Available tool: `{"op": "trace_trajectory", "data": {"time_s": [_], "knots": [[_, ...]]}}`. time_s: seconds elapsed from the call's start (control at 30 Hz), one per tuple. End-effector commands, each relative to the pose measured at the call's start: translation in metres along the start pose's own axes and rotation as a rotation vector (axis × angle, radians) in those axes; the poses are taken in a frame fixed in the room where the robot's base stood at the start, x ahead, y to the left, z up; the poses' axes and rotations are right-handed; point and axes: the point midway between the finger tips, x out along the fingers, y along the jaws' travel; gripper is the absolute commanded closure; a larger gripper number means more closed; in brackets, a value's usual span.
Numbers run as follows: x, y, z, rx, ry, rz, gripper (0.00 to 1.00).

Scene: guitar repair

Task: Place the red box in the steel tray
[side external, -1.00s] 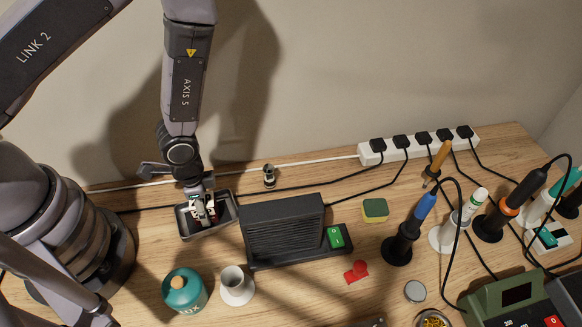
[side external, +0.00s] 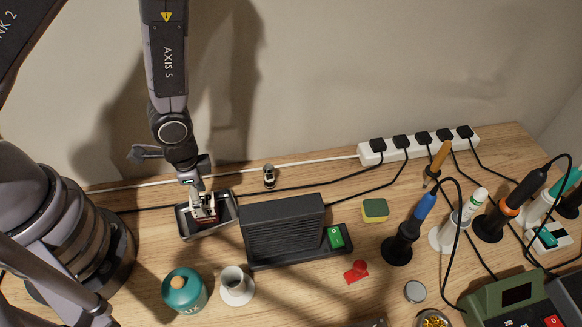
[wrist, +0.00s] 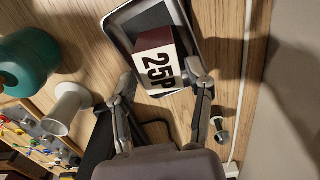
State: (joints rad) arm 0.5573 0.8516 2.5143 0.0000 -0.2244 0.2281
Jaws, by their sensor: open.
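The red box (wrist: 152,42) has a dark red side and a white label reading "25P". It sits in the grey steel tray (wrist: 120,22), set at an angle to the tray's walls. In the side view the box (side external: 205,213) is partly hidden under my gripper, in the tray (side external: 185,222) left of the black speaker-like unit. My gripper (wrist: 163,82) is open, its fingers on either side of the box's near end and apart from it in the wrist view. In the side view my gripper (side external: 197,193) is just above the tray.
The black grilled unit with a green switch (side external: 285,228) stands close right of the tray. A teal bottle (side external: 184,292) and a white cup (side external: 234,283) stand in front. A small metal cylinder (side external: 269,176) and cables lie behind. Soldering tools and a power strip (side external: 420,143) are at right.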

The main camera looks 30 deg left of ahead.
Motion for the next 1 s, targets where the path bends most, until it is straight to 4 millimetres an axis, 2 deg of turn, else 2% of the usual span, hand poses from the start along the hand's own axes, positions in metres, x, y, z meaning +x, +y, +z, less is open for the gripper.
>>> {"op": "trace_trajectory", "data": {"time_s": [0.03,0.2,0.33,0.57,0.63,0.77,0.83,1.0], "knots": [[-0.012,0.000,-0.002,0.000,0.008,-0.002,0.48],[-0.045,0.000,-0.001,0.000,0.007,-0.002,0.48],[-0.064,0.000,-0.001,0.000,0.005,-0.001,0.48],[-0.085,-0.004,-0.002,-0.016,0.014,-0.003,0.48],[-0.101,-0.011,-0.004,-0.051,0.039,-0.009,0.48],[-0.154,-0.035,-0.002,-0.173,0.117,-0.032,0.48],[-0.190,-0.049,0.007,-0.258,0.169,-0.050,0.48],[-0.270,-0.070,0.048,-0.464,0.293,-0.100,0.48]]}}
